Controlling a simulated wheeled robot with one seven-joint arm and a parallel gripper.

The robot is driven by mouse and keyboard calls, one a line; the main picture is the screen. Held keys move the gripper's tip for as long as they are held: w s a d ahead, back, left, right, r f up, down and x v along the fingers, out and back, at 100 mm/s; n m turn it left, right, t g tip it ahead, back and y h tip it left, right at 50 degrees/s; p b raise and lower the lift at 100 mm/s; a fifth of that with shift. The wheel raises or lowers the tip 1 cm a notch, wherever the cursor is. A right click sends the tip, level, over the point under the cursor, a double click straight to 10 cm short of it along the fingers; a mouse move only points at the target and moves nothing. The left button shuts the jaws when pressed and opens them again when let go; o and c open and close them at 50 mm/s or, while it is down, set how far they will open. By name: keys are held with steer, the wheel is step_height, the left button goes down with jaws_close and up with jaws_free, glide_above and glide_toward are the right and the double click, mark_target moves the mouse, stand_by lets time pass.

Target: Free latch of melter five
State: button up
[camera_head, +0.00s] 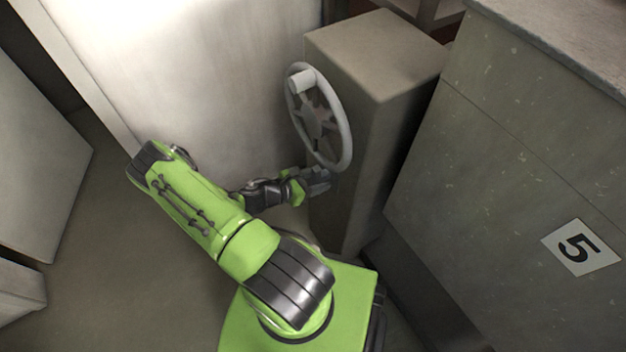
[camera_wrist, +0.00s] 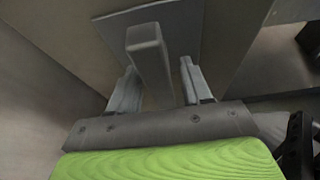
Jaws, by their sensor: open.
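The grey cabinet marked with a "5" (camera_head: 580,247) stands at the right in the head view. A grey box (camera_head: 375,60) beside it carries a spoked handwheel (camera_head: 340,125) on its left face. My gripper (camera_head: 320,180) is close to the wheel's lower rim; whether it touches is not clear. In the wrist view my gripper (camera_wrist: 160,88) is open, with one finger on each side of a grey bar (camera_wrist: 148,50) that stands out from a flat plate (camera_wrist: 188,30). The bar appears to be the latch handle. It cannot be made out in the head view.
A large pale panel (camera_head: 210,70) stands behind my arm. Pale cabinets (camera_head: 35,160) are at the far left. Bare floor (camera_head: 110,270) lies between them and my base. The numbered cabinet's side is close on the right.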

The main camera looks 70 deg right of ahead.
steer(key=p+v, duration=0.3)
steer(key=v, duration=1.2)
steer(key=shift+a+r, duration=0.2)
steer(key=shift+a, duration=0.1)
steer(key=shift+w, duration=0.15)
